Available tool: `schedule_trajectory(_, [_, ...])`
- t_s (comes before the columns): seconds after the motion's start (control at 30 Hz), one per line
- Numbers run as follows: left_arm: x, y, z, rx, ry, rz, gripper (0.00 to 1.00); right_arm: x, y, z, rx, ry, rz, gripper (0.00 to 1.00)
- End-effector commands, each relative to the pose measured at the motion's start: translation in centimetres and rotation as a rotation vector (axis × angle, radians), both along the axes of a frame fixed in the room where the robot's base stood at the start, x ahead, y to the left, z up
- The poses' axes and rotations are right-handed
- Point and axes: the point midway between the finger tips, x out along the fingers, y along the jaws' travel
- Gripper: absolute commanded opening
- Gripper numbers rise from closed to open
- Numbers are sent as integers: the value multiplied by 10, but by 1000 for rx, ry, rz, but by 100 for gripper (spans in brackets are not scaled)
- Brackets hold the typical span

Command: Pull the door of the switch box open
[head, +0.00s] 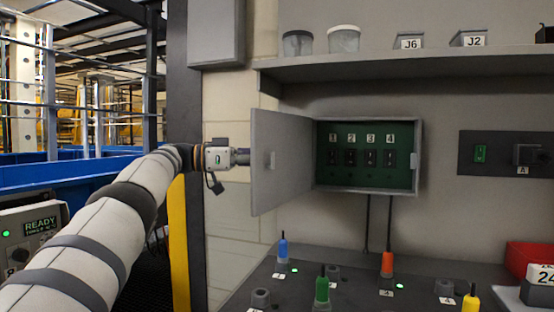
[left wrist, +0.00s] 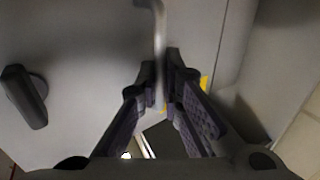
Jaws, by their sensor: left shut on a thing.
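The grey switch box (head: 368,190) hangs on the wall under a shelf. Its door (head: 295,145) is swung wide out to the left, showing the green panel (head: 362,140) with switches numbered 1 to 4. My left gripper (head: 243,157) is at the door's free edge, its fingertips hidden behind the door in the head view. In the left wrist view my left gripper (left wrist: 161,78) is shut on the door's grey bar handle (left wrist: 159,35). A black latch knob (left wrist: 25,95) sits on the door's outer face to the left. My right gripper is not in view.
Below the box is a grey bench (head: 350,272) with blue, green, orange and yellow pegs. A shelf (head: 420,62) with jars and labelled bins is above. A red bin (head: 528,258) stands at right. A dark post (head: 185,120) is behind my left arm.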

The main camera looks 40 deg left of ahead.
Motion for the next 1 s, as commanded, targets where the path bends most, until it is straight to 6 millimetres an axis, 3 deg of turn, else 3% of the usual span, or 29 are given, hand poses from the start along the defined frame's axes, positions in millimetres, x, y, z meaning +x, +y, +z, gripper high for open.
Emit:
schedule_trajectory(0.43, [1, 0, 5, -3, -11, 3, 0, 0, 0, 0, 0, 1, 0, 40])
schedule_trajectory(0.5, [1, -1, 5, -2, -10, 2, 19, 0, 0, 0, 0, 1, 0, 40])
schedule_trajectory(0.57, [1, 0, 4, -2, -9, 2, 28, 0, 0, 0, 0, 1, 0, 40])
schedule_trajectory(1.0, [0, 2, 1, -1, -2, 5, 28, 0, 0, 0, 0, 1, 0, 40])
